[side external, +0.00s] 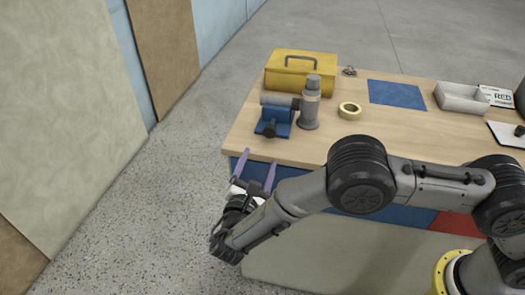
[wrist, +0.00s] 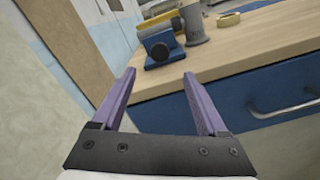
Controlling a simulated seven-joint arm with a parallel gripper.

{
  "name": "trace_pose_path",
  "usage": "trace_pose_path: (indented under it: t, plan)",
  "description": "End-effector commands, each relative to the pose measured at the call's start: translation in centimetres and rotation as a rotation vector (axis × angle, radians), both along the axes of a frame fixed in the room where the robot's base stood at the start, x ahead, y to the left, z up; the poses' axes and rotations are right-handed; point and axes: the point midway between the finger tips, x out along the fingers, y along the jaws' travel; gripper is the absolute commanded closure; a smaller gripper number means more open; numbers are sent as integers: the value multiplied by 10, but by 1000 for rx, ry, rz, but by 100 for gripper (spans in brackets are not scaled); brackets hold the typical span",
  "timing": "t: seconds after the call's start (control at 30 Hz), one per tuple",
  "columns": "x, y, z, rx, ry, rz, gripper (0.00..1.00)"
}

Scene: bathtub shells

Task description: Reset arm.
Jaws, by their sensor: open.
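My gripper (side external: 257,169) is at the left front corner of the workbench, out past its front edge. Its two purple fingers are spread apart with nothing between them. In the wrist view my gripper (wrist: 160,98) also shows open and empty, with the bench edge and a blue drawer front behind the fingers. My arm reaches from the right side across the front of the bench.
The wooden bench top (side external: 400,134) holds a blue vise (side external: 272,124), a grey cylinder (side external: 310,108), a yellow toolbox (side external: 300,74), a tape roll (side external: 349,110), a blue mat (side external: 397,94) and a grey tray (side external: 461,98). Floor left of the bench is clear.

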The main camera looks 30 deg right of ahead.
Motion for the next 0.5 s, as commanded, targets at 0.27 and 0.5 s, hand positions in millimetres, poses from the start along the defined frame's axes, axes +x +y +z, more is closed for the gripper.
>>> trace_pose_path:
  t: [0.27,0.5]
  plan:
    - [-7,7,0,1,1,0,24]
    - [-7,7,0,1,1,0,24]
